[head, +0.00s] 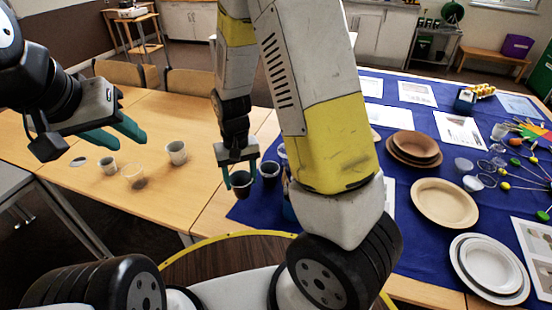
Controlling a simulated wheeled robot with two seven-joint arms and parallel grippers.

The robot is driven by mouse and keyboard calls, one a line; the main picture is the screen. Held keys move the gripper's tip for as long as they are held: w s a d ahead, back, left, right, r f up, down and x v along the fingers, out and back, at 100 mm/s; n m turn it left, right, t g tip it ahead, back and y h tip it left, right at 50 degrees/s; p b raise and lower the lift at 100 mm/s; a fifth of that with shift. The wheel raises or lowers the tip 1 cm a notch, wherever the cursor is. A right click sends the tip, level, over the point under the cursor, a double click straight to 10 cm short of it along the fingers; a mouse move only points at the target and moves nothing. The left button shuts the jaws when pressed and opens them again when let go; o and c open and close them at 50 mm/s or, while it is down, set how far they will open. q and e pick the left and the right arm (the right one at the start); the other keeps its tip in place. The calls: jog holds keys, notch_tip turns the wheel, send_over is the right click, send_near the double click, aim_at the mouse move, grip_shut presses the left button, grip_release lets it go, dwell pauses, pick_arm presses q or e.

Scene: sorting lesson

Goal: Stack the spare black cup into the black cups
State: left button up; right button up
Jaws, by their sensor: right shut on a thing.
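My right gripper (238,168) points down and is shut on the spare black cup (241,184), which hangs upright between its teal fingers. The black cups (270,173) stand just to the right, near the left edge of the blue cloth. The held cup is beside them, not over them; I cannot tell whether it touches the table. My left gripper (118,132) is over the wooden table on the left, its two teal fingers apart and empty. My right arm hides part of the area right of the black cups.
A clear cup (134,176), a grey cup (109,165) and a pale cup (177,152) stand on the wooden table. Brown bowls (417,146), a tan plate (444,203) and white plates (491,264) are on the blue cloth (415,240) at right.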

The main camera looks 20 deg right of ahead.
jog(key=w+d+f, duration=0.5)
jog(key=w+d, duration=0.6)
jog(key=shift+w, duration=0.25)
jog(key=shift+f, duration=0.6)
jog(key=o, duration=1.3)
